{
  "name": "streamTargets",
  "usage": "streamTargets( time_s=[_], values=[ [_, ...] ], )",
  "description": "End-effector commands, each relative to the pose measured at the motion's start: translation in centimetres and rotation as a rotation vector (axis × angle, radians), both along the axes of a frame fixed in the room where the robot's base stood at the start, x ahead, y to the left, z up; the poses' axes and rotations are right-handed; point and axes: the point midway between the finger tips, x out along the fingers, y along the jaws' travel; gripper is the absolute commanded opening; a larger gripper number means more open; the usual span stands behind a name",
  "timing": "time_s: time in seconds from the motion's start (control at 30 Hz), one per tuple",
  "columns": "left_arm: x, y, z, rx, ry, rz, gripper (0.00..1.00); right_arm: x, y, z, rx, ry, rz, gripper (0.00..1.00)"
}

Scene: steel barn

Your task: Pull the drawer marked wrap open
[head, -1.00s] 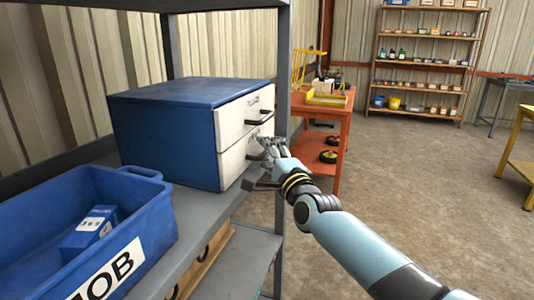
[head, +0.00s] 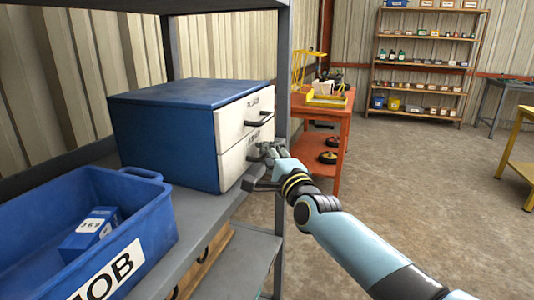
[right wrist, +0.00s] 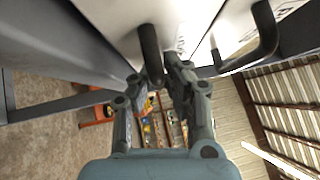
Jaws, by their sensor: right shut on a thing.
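A blue cabinet (head: 165,135) with two white drawer fronts stands on the grey shelf. The upper drawer (head: 245,115) has a dark handle (head: 259,119) and a label that looks like "PLUGS". The lower drawer (head: 236,163) bears a label, partly hidden by my gripper and too small to read surely. Both drawers look closed. My right gripper (head: 266,152) is at the lower drawer's front, shut on its dark handle (right wrist: 150,55), which sits between the fingers in the right wrist view. The upper handle (right wrist: 266,38) is clear of the fingers. My left gripper is not in view.
A blue bin (head: 150,225) marked "JOB" holds a small blue box (head: 90,233) on the shelf at left. A grey shelf post (head: 282,90) rises close beside the drawers. An orange table (head: 330,130) stands behind; open floor lies to the right.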

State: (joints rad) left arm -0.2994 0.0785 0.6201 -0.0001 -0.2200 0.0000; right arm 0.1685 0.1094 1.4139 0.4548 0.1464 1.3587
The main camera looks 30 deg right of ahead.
Motion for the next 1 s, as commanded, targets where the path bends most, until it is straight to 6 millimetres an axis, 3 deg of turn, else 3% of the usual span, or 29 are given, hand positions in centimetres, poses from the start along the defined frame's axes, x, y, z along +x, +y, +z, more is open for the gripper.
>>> streamTargets(
  time_s=[0.27, 0.7, 1.0],
  values=[
    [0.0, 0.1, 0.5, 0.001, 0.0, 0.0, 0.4, -2.3, -1.9, -0.5, 0.0, 0.013, 0.001, 0.0],
    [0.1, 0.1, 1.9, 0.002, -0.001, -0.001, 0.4, -9.1, -8.0, -0.5, 0.001, 0.016, 0.001, 0.0],
    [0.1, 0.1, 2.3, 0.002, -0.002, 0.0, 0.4, -11.7, -10.2, -0.7, 0.005, 0.017, 0.001, 0.0]
  ],
)
